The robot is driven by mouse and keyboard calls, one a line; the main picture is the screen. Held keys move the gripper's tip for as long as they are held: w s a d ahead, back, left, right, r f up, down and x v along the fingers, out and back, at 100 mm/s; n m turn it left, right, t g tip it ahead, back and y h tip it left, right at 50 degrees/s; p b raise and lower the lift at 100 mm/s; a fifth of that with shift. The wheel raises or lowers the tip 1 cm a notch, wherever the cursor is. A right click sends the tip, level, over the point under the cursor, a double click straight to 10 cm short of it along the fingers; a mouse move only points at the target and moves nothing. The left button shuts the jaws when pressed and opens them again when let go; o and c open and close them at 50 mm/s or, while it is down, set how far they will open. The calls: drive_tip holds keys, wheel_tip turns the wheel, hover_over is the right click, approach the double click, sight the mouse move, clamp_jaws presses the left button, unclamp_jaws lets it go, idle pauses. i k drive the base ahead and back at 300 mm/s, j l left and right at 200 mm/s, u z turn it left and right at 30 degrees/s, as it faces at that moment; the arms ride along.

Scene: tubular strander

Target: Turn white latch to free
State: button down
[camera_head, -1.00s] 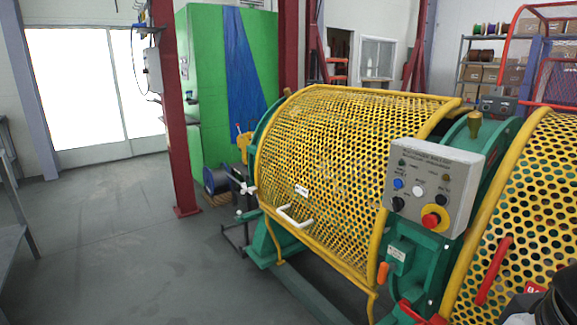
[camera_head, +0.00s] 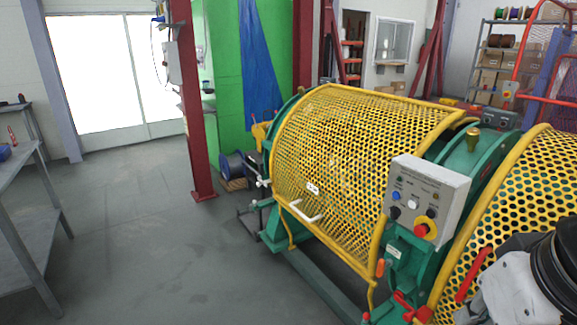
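A small white latch (camera_head: 263,182) sits at the left end of the yellow perforated guard (camera_head: 350,150), beside the green end frame. It is too small to tell which way it is turned. The guard is down over the machine. A white bar handle (camera_head: 307,213) is fixed low on the guard's front. My gripper is not in view. Only a grey and black part of my arm shows at the lower right, in front of the second yellow guard.
A grey control box (camera_head: 428,197) with a red and yellow stop button stands right of the guard. A red post (camera_head: 192,110) rises left of the machine. A grey table (camera_head: 25,200) is at the far left. The floor between is clear.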

sight(259, 182)
drive_tip(key=i+j+u, duration=0.15)
drive_tip(key=i+j, duration=0.5)
drive_tip(key=i+j+u, duration=0.2)
drive_tip(key=i+j, duration=0.45)
drive_tip(key=i+j+u, duration=0.15)
drive_tip(key=i+j, duration=0.35)
drive_tip(key=i, duration=0.2)
